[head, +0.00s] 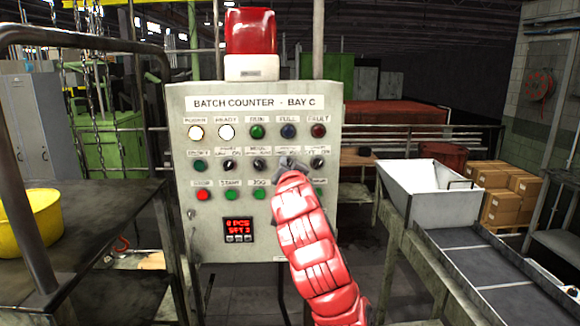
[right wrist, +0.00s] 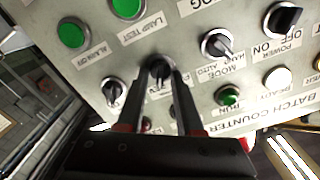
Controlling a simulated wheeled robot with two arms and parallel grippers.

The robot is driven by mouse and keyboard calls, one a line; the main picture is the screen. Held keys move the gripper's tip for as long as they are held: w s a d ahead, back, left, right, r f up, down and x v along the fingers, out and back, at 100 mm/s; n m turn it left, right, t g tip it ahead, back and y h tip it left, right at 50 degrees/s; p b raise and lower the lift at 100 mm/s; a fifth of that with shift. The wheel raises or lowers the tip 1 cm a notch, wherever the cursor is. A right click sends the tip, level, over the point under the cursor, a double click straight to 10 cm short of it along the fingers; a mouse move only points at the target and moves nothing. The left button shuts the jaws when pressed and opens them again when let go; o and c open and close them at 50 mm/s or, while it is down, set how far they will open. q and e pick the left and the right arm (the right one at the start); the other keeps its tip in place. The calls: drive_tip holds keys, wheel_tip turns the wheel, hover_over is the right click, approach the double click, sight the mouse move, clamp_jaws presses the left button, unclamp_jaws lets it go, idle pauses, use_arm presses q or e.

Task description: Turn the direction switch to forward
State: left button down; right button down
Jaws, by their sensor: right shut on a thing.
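The control panel (head: 180,250), headed "BATCH COUNTER - BAY C", stands upright in front of me. My right gripper (head: 288,166) reaches up to the fourth place of its second row. In the right wrist view, my right gripper (right wrist: 165,72) is shut on a black rotary switch knob (right wrist: 160,66) there. Its label is partly hidden by the fingers, so I cannot read its positions or confirm it is the direction switch. Beside it are the mode switch (right wrist: 217,44) and another rotary switch (right wrist: 114,91). My left gripper is out of view.
White power and ready lamps (head: 227,132) are lit on the top row. Push buttons (head: 231,194) lie below the switches, above a red-lit display (head: 238,229). A conveyor (head: 500,285) with a white hopper stands right; a dark table (head: 110,210) with a yellow bowl (head: 28,225) stands left.

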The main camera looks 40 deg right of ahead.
drive_tip(key=n+b, duration=0.3)
drive_tip(key=shift+a+f+n, duration=0.1)
drive_tip(key=shift+n, duration=0.3)
drive_tip(key=shift+w+a+n+p, duration=0.1)
drive_tip(key=shift+n+p, duration=0.2)
drive_tip(key=shift+n, duration=1.7)
drive_tip(key=shift+w+a+n+p, duration=0.1)
drive_tip(key=shift+n+p, duration=0.15)
drive_tip(key=shift+n, duration=1.75)
drive_tip(key=c, duration=0.6)
unclamp_jaws()
drive_tip(key=shift+o, duration=0.2)
